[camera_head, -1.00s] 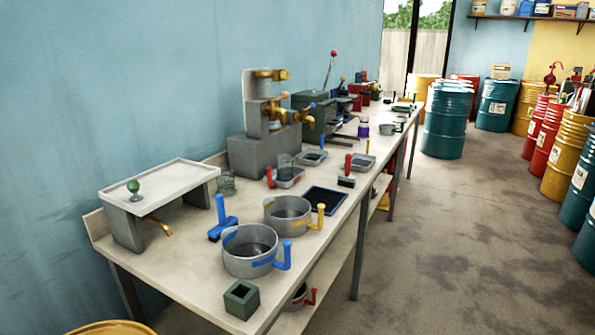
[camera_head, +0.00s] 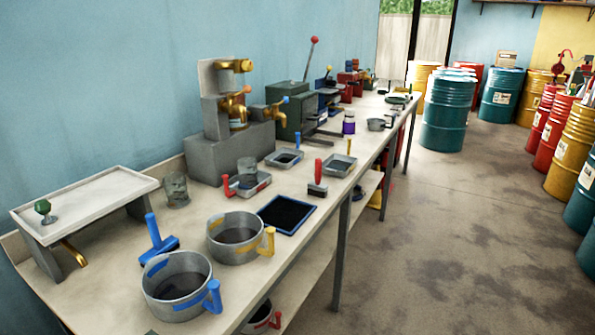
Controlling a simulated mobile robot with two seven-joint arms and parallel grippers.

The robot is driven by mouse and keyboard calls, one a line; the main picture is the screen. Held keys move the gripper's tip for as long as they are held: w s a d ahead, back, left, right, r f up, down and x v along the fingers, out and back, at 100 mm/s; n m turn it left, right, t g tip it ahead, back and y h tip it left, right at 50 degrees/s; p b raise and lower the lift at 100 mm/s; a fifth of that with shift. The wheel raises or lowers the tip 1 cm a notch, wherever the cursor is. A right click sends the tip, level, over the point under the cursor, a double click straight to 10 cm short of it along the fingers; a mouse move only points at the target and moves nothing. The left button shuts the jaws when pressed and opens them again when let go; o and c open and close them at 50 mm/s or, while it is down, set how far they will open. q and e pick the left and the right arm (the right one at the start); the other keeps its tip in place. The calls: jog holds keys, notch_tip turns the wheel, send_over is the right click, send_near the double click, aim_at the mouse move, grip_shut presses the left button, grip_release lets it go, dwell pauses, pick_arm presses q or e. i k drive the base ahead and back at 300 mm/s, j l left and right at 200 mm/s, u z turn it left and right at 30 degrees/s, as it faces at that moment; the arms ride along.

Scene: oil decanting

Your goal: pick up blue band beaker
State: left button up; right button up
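The blue band beaker (camera_head: 178,289) is a round grey metal vessel with a blue band and a blue handle on its right side. It stands upright on the workbench near the front edge, with dark contents or a dark interior. A similar vessel with a yellow band and handle (camera_head: 236,240) stands just behind it to the right. Neither of my grippers is in the picture.
The long workbench (camera_head: 104,270) runs away along the blue wall. A blue-handled tool (camera_head: 157,240) stands close behind the beaker. A raised tray stand (camera_head: 90,197) is at left, and a dark blue-rimmed mat (camera_head: 286,214) lies to the right. Open floor (camera_head: 440,250) lies right of the bench.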

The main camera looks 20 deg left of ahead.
aim_at(247, 173)
jog(key=i+l, duration=0.15)
jog(key=i, duration=0.35)
jog(key=i+l, duration=0.1)
jog(key=i, duration=0.45)
jog(key=i+l+u, duration=0.15)
jog(key=i+u, duration=0.15)
jog(key=u, duration=0.15)
jog(key=i+l+u, duration=0.25)
jog(key=u, duration=0.15)
